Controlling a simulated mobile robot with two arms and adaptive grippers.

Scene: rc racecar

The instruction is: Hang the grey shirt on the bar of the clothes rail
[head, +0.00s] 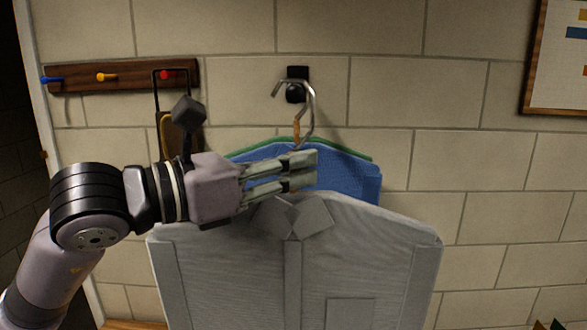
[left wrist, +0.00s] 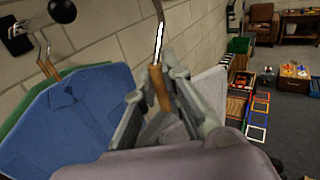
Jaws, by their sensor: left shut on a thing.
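The grey shirt (head: 350,260) is held upright on its hanger in front of the wall, its lower part cut off by the picture edge. My left gripper (head: 302,172) is shut on the wooden neck of its hanger, which shows between the fingers in the left wrist view (left wrist: 158,90). The hanger's silver hook (head: 313,105) rises above the fingers. My right gripper is not in view.
A blue shirt (left wrist: 75,115) and a green garment (left wrist: 18,128) hang on the bar close to the wall, behind the grey shirt. A peg board (head: 125,76) with coloured pegs is at left. Crates and an armchair (left wrist: 262,22) stand farther off.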

